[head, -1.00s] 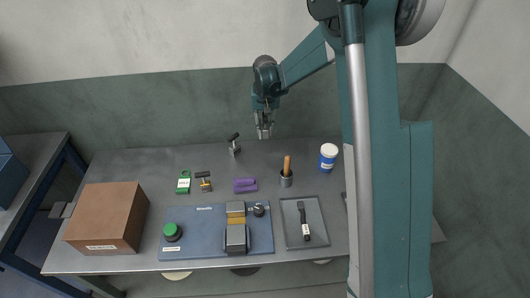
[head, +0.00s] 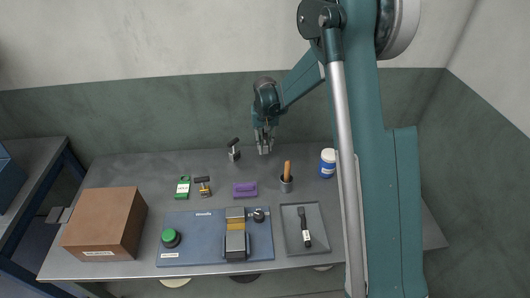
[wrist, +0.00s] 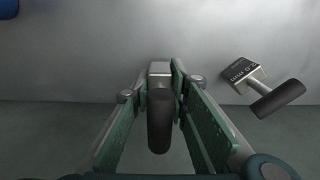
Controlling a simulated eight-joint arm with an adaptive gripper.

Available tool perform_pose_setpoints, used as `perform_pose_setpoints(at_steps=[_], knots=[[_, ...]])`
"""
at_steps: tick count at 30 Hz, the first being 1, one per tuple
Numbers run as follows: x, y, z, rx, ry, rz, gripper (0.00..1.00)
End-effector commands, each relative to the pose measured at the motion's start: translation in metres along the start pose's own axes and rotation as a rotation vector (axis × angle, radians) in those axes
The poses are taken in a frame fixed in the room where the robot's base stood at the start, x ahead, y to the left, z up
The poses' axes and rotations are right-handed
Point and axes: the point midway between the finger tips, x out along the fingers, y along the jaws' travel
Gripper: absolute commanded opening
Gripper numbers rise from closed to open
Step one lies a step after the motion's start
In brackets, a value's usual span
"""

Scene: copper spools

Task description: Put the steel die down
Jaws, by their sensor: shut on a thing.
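My gripper (head: 264,144) is near the back edge of the grey workbench, left of my column in the head view. In the wrist view my gripper (wrist: 161,82) is shut on the steel die (wrist: 160,68), a small steel block with a dark round handle (wrist: 160,125) between the green finger pads. In the head view the die is too small to make out in the fingers. I cannot tell whether it touches the bench. A second steel block with a black handle (wrist: 255,80) stands apart to the right in the wrist view, and left of my gripper in the head view (head: 234,150).
Forward are a blue press plate (head: 195,240), a grey tray (head: 290,225) and a brown box (head: 105,220).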

Motion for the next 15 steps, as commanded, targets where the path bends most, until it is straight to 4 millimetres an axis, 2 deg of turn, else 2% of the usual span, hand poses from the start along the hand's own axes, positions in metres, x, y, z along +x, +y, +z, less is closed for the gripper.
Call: perform_pose_setpoints(at_steps=[5,15], knots=[[0.003,0.000,0.000,0.000,0.000,0.000,0.00],[0.034,0.000,0.000,0.000,0.000,0.000,0.00]])
